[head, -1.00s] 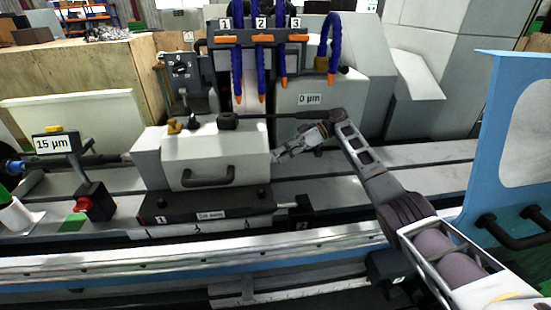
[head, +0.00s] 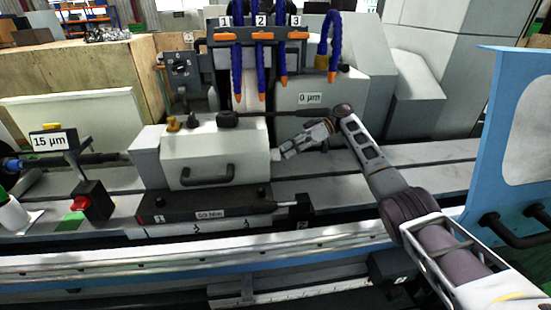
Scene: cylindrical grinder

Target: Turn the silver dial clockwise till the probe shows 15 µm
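My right gripper (head: 285,152) is beside the right end of a white box-shaped tailstock (head: 215,158), near the middle of the head view. Its fingers point left towards a small silver knob-like part (head: 275,155) on that end. A small gap seems to lie between them, but contact is hard to judge. Whether the fingers are open or shut is too small to tell. One readout (head: 49,142) at the left shows 15 µm. Another label (head: 310,99) on the grey housing reads 0 µm. My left gripper is not in view.
Blue coolant hoses (head: 260,70) with orange tips hang behind the tailstock. A dark bar handle (head: 208,176) is on its front. A red knob (head: 80,202) stands at the left. A blue guard panel (head: 515,140) rises at the right.

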